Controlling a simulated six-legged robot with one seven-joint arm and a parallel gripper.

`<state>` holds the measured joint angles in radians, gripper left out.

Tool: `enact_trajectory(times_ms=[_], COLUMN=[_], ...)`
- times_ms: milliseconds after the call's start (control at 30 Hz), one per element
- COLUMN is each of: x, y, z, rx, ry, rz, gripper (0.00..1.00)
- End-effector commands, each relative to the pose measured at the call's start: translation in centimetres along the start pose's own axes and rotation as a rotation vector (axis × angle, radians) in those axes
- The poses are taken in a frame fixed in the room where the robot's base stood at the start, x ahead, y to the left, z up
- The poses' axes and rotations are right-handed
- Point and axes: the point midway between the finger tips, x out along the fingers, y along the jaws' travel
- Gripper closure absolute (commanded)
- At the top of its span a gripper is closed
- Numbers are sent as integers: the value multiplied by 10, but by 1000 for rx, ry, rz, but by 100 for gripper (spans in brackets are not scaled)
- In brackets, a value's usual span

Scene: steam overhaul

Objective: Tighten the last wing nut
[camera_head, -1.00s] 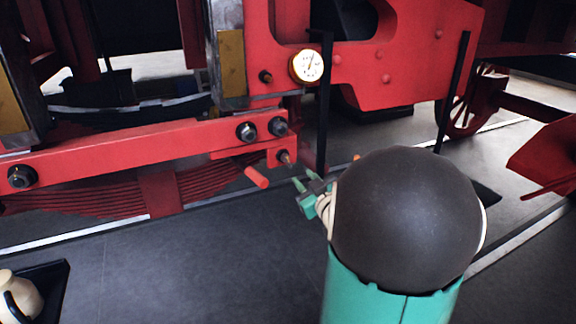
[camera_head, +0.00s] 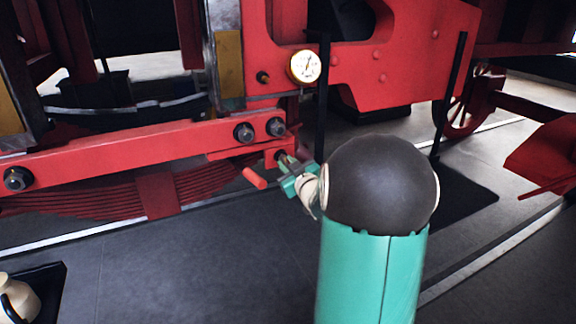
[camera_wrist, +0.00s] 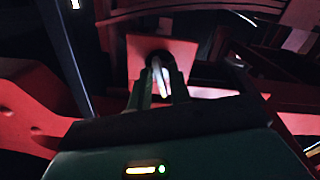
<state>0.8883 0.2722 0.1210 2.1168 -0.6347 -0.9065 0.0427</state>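My gripper (camera_head: 286,163) is at the small red bracket (camera_head: 272,154) below the end of the long red beam, where a stud sticks out. In the wrist view my two fingers (camera_wrist: 160,88) point at a red plate (camera_wrist: 135,58). They are apart, with a pale, narrow piece (camera_wrist: 161,78) between their tips, in front of a dark round hole or stud. This piece may be the wing nut; its wings are not clear. I cannot tell whether the fingers press on it. In the head view the fingertips hide the stud end.
A red peg (camera_head: 254,178) sticks out just left of my gripper. A round gauge (camera_head: 304,66) is above, and large bolts (camera_head: 244,132) sit on the beam. A black post (camera_head: 323,110) stands close behind. A pale jug (camera_head: 14,296) is at lower left. The floor in front is clear.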

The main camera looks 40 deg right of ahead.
Motion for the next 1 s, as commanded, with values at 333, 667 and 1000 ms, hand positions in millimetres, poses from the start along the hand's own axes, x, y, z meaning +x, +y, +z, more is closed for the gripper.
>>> enact_trajectory(times_ms=[333,667,1000], x=[0,0,0], y=[0,-1,-2], z=[0,0,0], rx=[23,190,498], ry=[0,-1,-1], rz=[0,0,0], gripper=[100,100,100])
